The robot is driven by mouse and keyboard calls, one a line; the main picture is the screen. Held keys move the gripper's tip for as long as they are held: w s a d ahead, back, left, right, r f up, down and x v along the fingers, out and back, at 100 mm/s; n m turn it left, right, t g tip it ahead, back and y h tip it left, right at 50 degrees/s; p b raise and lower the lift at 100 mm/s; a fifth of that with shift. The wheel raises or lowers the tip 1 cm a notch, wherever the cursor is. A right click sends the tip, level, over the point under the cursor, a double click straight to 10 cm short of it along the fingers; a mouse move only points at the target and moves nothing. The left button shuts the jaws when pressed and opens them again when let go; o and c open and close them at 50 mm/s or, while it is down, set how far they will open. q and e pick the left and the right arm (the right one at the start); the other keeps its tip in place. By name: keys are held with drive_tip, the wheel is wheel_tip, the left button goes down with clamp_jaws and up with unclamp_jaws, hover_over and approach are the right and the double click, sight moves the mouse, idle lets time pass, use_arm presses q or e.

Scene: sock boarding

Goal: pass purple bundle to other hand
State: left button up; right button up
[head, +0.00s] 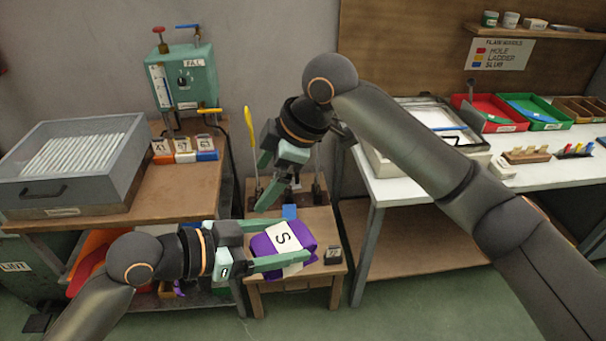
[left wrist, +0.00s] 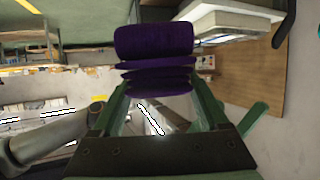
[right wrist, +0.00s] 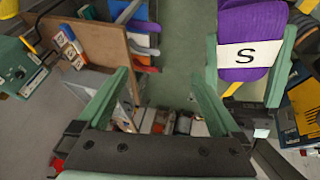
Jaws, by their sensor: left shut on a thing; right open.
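The purple bundle (head: 306,232) has a white band marked S and is held in the air in front of the small wooden stand. My left gripper (head: 283,248) is shut on it, with green fingers on both sides. The bundle also fills the top middle of the left wrist view (left wrist: 154,42), between the fingertips. My right gripper (head: 266,182) is above and to the left of the bundle, open and empty, pointing down. In the right wrist view the bundle (right wrist: 252,40) is at the upper right, outside the right fingers (right wrist: 160,85).
A small wooden stand (head: 262,276) is behind and below the bundle, with a blue block (head: 289,211) and a dark tag block (head: 333,256). A bench with a grey drawer box (head: 75,165) stands left. A white table (head: 400,190) with trays stands right.

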drive_tip(key=s+d+r+n+g+h, duration=0.1)
drive_tip(key=s+d+r+n+h, duration=0.1)
drive_tip(key=s+r+n, duration=0.15)
drive_tip(key=r+n+g+h, duration=0.1)
drive_tip(key=r+h, duration=0.1)
drive_tip(key=h, duration=0.1)
hover_over(303, 227)
wheel_tip(303, 227, down, 12)
